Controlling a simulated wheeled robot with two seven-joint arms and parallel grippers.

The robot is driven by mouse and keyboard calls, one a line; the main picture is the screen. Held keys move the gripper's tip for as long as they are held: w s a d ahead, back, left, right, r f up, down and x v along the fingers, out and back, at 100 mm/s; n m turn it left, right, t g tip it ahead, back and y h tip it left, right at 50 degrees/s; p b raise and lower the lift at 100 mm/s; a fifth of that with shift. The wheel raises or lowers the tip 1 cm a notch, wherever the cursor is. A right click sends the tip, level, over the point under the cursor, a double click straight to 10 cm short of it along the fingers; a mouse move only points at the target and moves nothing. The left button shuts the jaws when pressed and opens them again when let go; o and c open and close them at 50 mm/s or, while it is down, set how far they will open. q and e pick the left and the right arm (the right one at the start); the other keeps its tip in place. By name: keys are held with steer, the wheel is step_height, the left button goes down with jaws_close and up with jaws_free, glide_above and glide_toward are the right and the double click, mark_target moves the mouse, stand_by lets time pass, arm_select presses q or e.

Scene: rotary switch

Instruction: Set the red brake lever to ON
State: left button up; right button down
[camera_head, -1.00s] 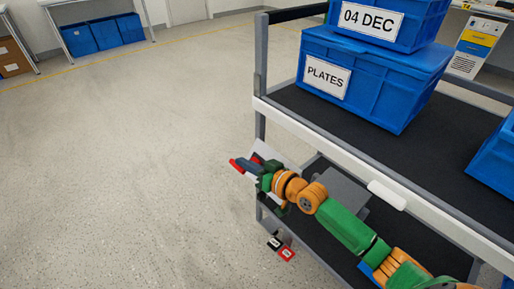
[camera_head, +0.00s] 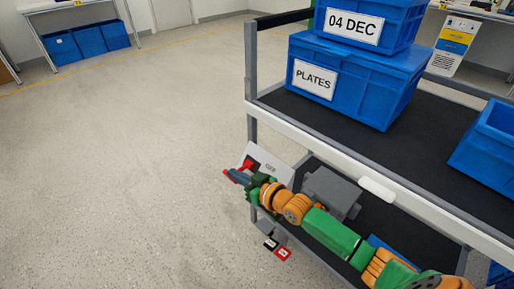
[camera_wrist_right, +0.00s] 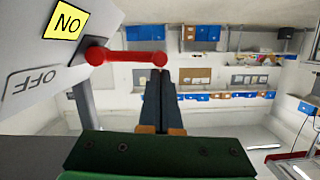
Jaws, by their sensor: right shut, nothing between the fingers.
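The red brake lever (camera_wrist_right: 125,58) is on a pale panel (camera_wrist_right: 45,45) at the left of the right wrist view. It reaches sideways from its pivot to a round end. A yellow ON label (camera_wrist_right: 66,20) and a grey OFF label (camera_wrist_right: 33,82) appear upside down on the panel. My right gripper (camera_wrist_right: 160,78) is shut and empty, its tips at the lever's round end; contact cannot be told. In the head view, the lever (camera_head: 247,165) and panel (camera_head: 266,157) are partly hidden by my right gripper (camera_head: 238,176). My left gripper is out of view.
The panel is by the end of a shelved cart (camera_head: 335,151). Blue crates (camera_head: 355,85) stand on its top shelf, and a grey box (camera_head: 330,192) is below. A black tag and a red tag (camera_head: 283,254) are low by the cart. Floor to the left is clear.

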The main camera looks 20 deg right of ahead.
steer(key=shift+r+p, duration=0.3)
steer(key=r+p, duration=0.4)
steer(key=p, duration=0.1)
steer(key=shift+s+d+r, duration=0.15)
steer(key=shift+s+r, duration=0.1)
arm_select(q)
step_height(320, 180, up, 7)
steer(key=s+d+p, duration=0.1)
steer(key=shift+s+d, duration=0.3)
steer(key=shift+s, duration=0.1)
arm_select(e)
steer(key=f+v, duration=0.1)
steer(key=v, duration=0.8)
steer(key=shift+s, duration=0.2)
